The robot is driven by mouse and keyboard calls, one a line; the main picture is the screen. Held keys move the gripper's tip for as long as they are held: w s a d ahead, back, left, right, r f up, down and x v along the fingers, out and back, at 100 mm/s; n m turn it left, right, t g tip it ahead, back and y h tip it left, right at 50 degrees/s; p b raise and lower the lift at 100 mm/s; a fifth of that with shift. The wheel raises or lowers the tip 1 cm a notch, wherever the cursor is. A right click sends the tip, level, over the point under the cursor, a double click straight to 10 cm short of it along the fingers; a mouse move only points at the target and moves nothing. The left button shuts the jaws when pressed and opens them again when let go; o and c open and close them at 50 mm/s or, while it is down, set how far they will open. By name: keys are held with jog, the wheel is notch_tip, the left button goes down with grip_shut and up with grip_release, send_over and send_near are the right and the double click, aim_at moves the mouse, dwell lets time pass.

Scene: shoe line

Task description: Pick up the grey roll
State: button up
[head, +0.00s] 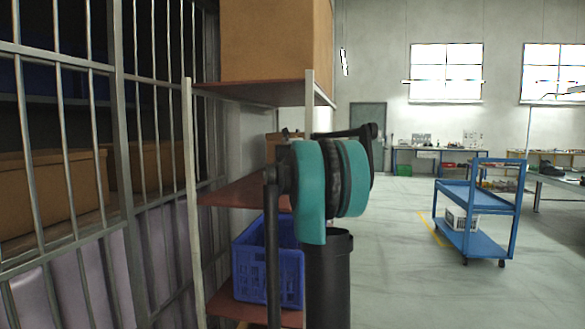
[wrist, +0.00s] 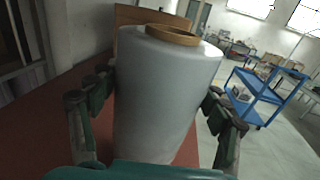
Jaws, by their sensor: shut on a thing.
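The grey roll (wrist: 168,85), pale with a brown cardboard core at its top end, fills the middle of the wrist view. It stands roughly upright in that picture, in front of a red-brown shelf board (wrist: 93,135). My gripper (wrist: 157,94) has one finger on each side of the roll and is shut on it. The roll's lower end is hidden by my own teal part, so I cannot tell whether it touches the shelf. In the head view my arm hides the roll and the gripper.
A shelf rack (head: 190,200) holds a large cardboard box (head: 275,40) on top and a blue crate (head: 268,262) low down. Metal bars (head: 118,130) stand close on the left. A blue trolley (head: 478,243) stands on the right, with open floor before it.

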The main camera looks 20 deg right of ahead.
jog(key=c, duration=0.4)
jog(key=shift+o, duration=0.2)
jog(key=shift+r, duration=0.1)
